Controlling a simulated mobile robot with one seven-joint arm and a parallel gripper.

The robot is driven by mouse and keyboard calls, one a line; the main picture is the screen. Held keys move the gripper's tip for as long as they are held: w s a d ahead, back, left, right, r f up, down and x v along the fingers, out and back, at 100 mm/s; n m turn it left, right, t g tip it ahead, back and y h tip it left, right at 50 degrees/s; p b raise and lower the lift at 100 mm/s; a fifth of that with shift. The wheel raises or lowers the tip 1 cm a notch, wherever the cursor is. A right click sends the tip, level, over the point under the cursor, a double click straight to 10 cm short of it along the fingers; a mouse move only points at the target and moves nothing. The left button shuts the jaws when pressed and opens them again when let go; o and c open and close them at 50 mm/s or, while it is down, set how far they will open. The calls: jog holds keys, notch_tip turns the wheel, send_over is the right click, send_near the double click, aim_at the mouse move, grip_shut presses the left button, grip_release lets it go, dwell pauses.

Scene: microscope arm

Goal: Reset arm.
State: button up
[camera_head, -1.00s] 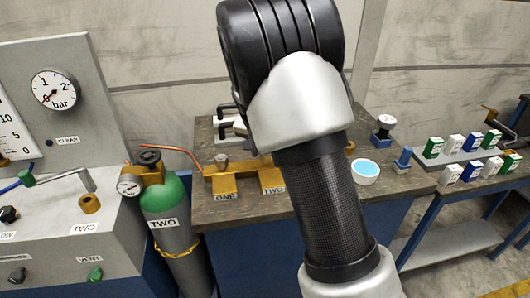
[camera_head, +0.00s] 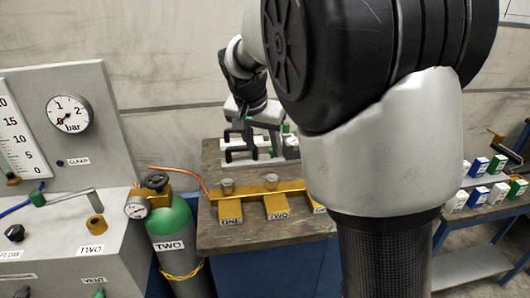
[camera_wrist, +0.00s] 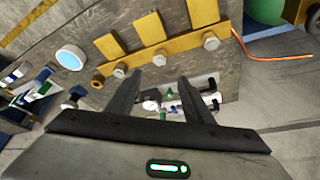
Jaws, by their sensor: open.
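My arm fills the right and middle of the head view, with its dark joint and pale link close to the camera. My gripper (camera_head: 257,120) is small beyond it, over the back of the wooden bench. In the wrist view my gripper (camera_wrist: 160,80) has its two dark fingers apart, with nothing held between them. Beyond the fingertips lies a white rack (camera_wrist: 200,102) with black clamps and small green parts; the fingers partly hide it. I cannot tell how far the gripper is above it. No microscope can be made out.
A brass manifold (camera_head: 270,191) with labelled tabs lies on the wooden bench (camera_head: 225,238). A gauge panel (camera_head: 110,110) and green-topped cylinder (camera_head: 170,220) stand left. Small boxes (camera_head: 478,167) stand right. A white dish with blue contents (camera_wrist: 71,58) shows in the wrist view.

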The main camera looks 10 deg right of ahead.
jog(key=shift+s+r, duration=0.1)
jog(key=shift+r, duration=0.1)
jog(key=s+d+r+n+y+p, duration=0.3)
jog(key=s+r+p, duration=0.4)
jog(key=s+r, duration=0.75)
jog(key=s+n+t+p, duration=0.1)
jog(key=s+n+p, duration=0.2)
jog(key=s, duration=1)
jog(key=shift+s+d+r+t+h+p, duration=0.25)
jog(key=shift+d+t+h+p, duration=0.2)
jog(key=shift+p, duration=0.35)
